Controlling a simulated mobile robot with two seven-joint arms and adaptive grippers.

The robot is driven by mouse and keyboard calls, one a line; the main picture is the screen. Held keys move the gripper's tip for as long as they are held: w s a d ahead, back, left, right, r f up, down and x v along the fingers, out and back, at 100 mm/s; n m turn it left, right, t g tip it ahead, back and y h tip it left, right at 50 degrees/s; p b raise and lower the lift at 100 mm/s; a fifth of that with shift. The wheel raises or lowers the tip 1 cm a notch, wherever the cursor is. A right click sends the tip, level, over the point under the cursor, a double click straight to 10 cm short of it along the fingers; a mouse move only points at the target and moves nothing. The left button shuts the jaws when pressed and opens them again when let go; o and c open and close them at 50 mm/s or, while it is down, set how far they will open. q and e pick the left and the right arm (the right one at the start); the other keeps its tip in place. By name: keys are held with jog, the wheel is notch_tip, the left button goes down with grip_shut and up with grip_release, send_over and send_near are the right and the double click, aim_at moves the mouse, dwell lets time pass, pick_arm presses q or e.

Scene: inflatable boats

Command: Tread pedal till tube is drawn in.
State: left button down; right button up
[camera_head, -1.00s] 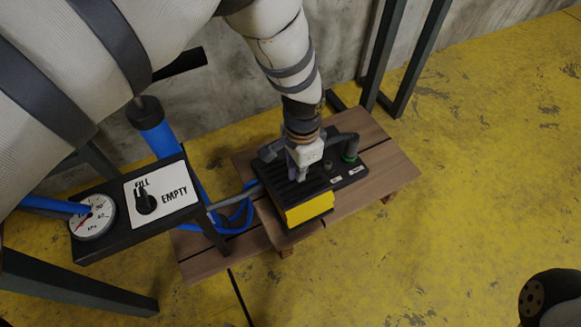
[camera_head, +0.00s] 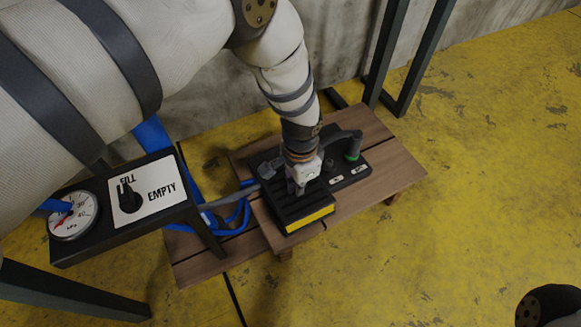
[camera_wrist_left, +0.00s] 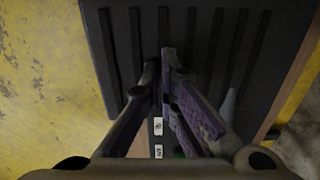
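The foot pump's black ribbed pedal (camera_head: 272,196) sits on a low wooden platform (camera_head: 392,165). A narrow yellow strip (camera_head: 305,222) shows under its front edge. My left gripper (camera_head: 297,188) points down onto the pedal top, fingertips at its ribs. In the left wrist view its fingers (camera_wrist_left: 163,70) converge with their tips together and nothing between them, over the ribbed pedal (camera_wrist_left: 205,25). Blue tubing (camera_head: 238,212) runs behind the pedal's left side; I cannot tell whether it is the task's tube. My right gripper is out of view.
A black control box (camera_head: 115,240) stands at left with a gauge (camera_head: 74,215) and a knob (camera_head: 128,198) pointing to FILL. A hose (camera_head: 352,147) with a green collar joins the pump's rear. Dark metal posts (camera_head: 400,55) stand behind. Yellow floor (camera_head: 470,190) at right is clear.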

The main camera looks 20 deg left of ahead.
pick_arm(q)
jog(key=shift+a+f, duration=0.1)
jog(key=shift+f, duration=0.6)
notch_tip(320, 180, up, 8)
jog(key=p, duration=0.4)
jog(key=shift+r+p, duration=0.15)
jog(key=shift+p, duration=0.2)
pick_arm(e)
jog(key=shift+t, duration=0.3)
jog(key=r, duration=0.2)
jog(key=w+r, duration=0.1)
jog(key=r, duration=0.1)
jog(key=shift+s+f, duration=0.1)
pick_arm(q)
notch_tip(320, 180, down, 8)
jog(key=b, duration=0.4)
notch_tip(320, 180, up, 8)
jog(key=p, duration=0.4)
jog(key=shift+p, duration=0.4)
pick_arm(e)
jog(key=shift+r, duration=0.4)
